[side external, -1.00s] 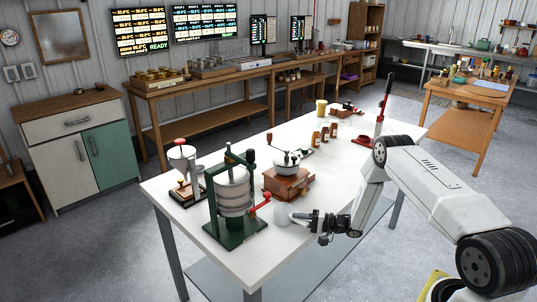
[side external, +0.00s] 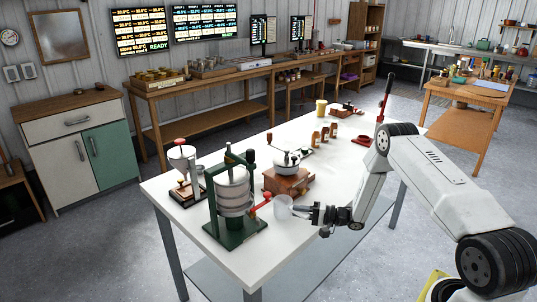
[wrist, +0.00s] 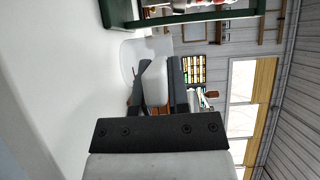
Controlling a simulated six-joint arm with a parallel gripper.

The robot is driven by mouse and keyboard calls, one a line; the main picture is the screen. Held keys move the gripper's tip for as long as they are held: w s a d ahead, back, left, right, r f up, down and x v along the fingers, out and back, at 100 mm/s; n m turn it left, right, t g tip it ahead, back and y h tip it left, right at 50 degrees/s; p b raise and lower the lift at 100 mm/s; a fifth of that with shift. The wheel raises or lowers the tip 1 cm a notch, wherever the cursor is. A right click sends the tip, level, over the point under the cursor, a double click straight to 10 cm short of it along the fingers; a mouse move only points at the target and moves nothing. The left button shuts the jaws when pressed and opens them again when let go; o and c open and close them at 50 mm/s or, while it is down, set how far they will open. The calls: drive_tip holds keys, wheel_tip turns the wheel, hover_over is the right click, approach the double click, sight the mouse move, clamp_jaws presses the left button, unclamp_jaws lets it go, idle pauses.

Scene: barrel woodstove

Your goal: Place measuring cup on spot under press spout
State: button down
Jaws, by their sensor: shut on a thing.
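The measuring cup (side external: 283,207) is a clear, pale cup near the front right edge of the white table. My gripper (side external: 307,213) is shut on its right side, and the cup appears held just above the tabletop. In the wrist view the cup (wrist: 132,56) shows beyond the fingers of my gripper (wrist: 158,68), with a whitish part between them. The press (side external: 233,197) has a green frame, a pale cylinder and a red handle, and stands left of the cup.
A wooden hand grinder (side external: 288,180) stands just behind the cup. A second small device (side external: 185,172) stands left of the press. The white table (side external: 300,250) is clear at the front edge.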

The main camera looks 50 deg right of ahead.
drive_tip(key=s+a+r, duration=0.3)
drive_tip(key=s+r, duration=0.6)
drive_tip(key=s, duration=0.4)
drive_tip(key=shift+s+a+r, duration=0.2)
drive_tip(key=shift+a+r, duration=0.15)
drive_tip(key=shift+r, duration=0.05)
idle(0.3)
drive_tip(key=s+f, duration=0.4)
drive_tip(key=f, duration=0.8)
drive_tip(key=shift+s+a, duration=0.2)
drive_tip(key=x, duration=1.3)
drive_tip(key=shift+w+a, duration=0.25)
drive_tip(key=shift+w, duration=0.05)
drive_tip(key=shift+w, duration=0.1)
